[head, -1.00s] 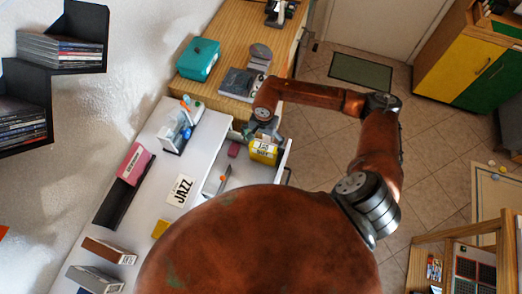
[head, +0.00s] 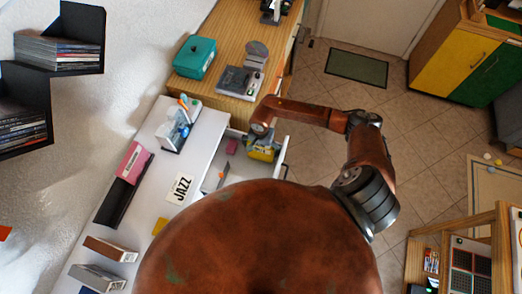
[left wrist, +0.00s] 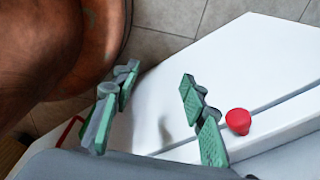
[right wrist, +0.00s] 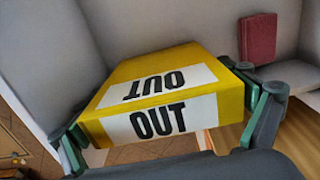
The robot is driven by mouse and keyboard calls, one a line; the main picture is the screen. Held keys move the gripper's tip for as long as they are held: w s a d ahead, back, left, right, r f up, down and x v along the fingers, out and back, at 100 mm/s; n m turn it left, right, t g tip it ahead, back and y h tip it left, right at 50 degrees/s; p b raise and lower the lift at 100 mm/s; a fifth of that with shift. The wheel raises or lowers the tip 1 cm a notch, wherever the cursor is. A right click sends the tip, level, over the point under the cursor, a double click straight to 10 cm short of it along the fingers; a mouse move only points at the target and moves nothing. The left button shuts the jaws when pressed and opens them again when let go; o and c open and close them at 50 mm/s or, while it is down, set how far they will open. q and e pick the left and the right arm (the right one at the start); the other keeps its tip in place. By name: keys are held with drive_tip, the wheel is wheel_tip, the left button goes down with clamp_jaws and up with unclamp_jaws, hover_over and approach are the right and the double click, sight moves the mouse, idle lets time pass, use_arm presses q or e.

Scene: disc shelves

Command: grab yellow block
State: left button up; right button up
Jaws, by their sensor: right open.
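The yellow block (right wrist: 150,80), with white labels reading OUT, lies in an open white drawer. In the head view the block (head: 262,155) is partly covered by my right gripper (head: 262,139). In the right wrist view my right gripper (right wrist: 165,124) is open, with one finger at each side of the block's near end. I cannot tell whether either finger touches it. My left gripper (left wrist: 155,105) shows in the left wrist view, open and empty, above a white surface with a red knob (left wrist: 238,121).
A dark red item (right wrist: 258,38) lies in the drawer near its wall. The white desk (head: 200,150) holds a JAZZ card (head: 180,188), a pink box (head: 133,159) and a small yellow item (head: 160,226). A wooden cabinet with a teal box (head: 194,57) stands beyond.

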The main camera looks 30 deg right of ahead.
drive_tip(key=shift+f, duration=0.15)
drive_tip(key=c, duration=0.8)
